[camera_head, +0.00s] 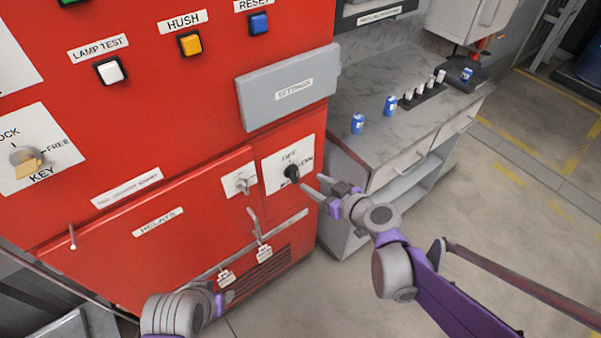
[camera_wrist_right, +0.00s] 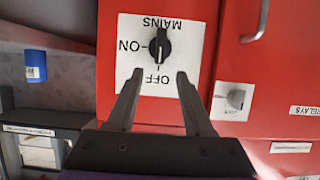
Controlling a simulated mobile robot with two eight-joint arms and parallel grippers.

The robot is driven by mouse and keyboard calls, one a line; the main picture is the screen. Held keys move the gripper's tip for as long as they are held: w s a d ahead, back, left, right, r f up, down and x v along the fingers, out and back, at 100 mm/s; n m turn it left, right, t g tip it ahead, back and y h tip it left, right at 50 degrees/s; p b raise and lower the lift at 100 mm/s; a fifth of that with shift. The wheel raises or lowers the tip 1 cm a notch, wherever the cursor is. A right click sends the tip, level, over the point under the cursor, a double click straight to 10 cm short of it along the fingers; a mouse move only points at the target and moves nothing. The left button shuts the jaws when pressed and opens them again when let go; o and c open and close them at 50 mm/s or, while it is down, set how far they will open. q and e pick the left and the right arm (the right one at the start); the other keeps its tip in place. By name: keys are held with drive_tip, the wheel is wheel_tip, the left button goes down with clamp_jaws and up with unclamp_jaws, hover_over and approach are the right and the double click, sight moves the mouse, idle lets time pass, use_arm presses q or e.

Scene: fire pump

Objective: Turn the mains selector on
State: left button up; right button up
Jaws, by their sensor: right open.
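The mains selector (camera_head: 291,171) is a black knob on a white plate marked OFF and ON, low on the right of the red panel. In the right wrist view the selector (camera_wrist_right: 159,43) appears upside down, its handle lying in line with the OFF mark; ON is off to its side. My right gripper (camera_head: 312,184) is open and empty, just right of the knob in the head view. In the wrist view its two fingers (camera_wrist_right: 158,78) are apart, pointing at the plate, with the knob beyond and between them, apparently untouched. Part of my left arm shows at the bottom; its fingers are not visible.
A grey settings cover (camera_head: 287,87) sits above the selector. A smaller white switch (camera_head: 240,181) and a bent handle (camera_head: 256,227) are beside and below it. A counter (camera_head: 385,75) with blue cans (camera_head: 390,105) stands right of the panel, close to my right arm.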

sight(297, 173)
drive_tip(key=b+x, duration=0.1)
drive_tip(key=x, duration=0.7)
drive_tip(key=shift+w+a+f, duration=0.2)
drive_tip(key=shift+w, duration=0.1)
clamp_jaws()
